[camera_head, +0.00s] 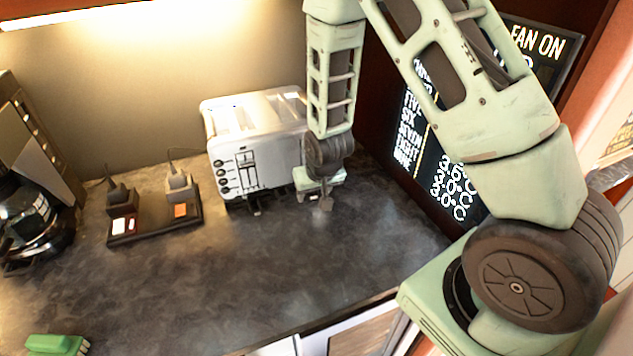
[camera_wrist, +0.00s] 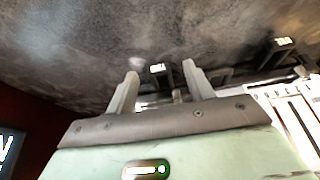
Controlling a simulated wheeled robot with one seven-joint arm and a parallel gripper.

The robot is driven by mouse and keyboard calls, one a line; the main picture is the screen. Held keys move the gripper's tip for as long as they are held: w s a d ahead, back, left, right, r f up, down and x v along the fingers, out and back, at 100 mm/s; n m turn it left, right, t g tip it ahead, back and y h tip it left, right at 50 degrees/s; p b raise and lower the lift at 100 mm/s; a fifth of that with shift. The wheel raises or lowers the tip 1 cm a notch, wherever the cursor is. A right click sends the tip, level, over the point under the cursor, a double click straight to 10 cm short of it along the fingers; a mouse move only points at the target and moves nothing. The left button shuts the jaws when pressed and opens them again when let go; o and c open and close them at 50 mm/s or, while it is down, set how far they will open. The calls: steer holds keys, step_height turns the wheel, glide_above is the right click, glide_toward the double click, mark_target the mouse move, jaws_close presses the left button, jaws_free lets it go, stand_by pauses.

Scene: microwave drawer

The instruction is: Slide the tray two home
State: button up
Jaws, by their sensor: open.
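A white toaster (camera_head: 255,150) stands on the dark counter, with knobs and slots on its front. My gripper (camera_head: 324,203) is low over the counter at the toaster's right front end. In the wrist view its two fingers (camera_wrist: 160,72) are apart. A dark piece with a small lit label (camera_wrist: 157,68) shows between and beyond the fingertips; I see no contact with it. A similar dark labelled piece (camera_wrist: 283,42) sits to its right, near the toaster's white body (camera_wrist: 290,112). The labels are too small to read, so I cannot tell which is tray two.
A black stand with two plugs (camera_head: 155,222) lies left of the toaster, and a coffee maker (camera_head: 35,215) stands at the far left. A green block (camera_head: 55,344) is at the front left. A dark lettered panel (camera_head: 420,150) bounds the right. The counter's front middle (camera_head: 240,285) is clear.

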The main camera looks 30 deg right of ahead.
steer(key=p+v, duration=0.1)
steer(key=v, duration=1.6)
steer(key=shift+s+p, duration=0.2)
steer(key=shift+p, duration=0.15)
steer(key=s+a+r+n+g+y+b, duration=0.1)
steer(key=s+a+n+g+b, duration=0.3)
steer(key=s+a+n, duration=0.6)
steer(key=s+a, duration=0.8)
steer(key=s, duration=0.2)
steer(key=shift+r+y, duration=0.3)
steer(key=shift+r, duration=0.1)
steer(key=shift+s+a, duration=0.1)
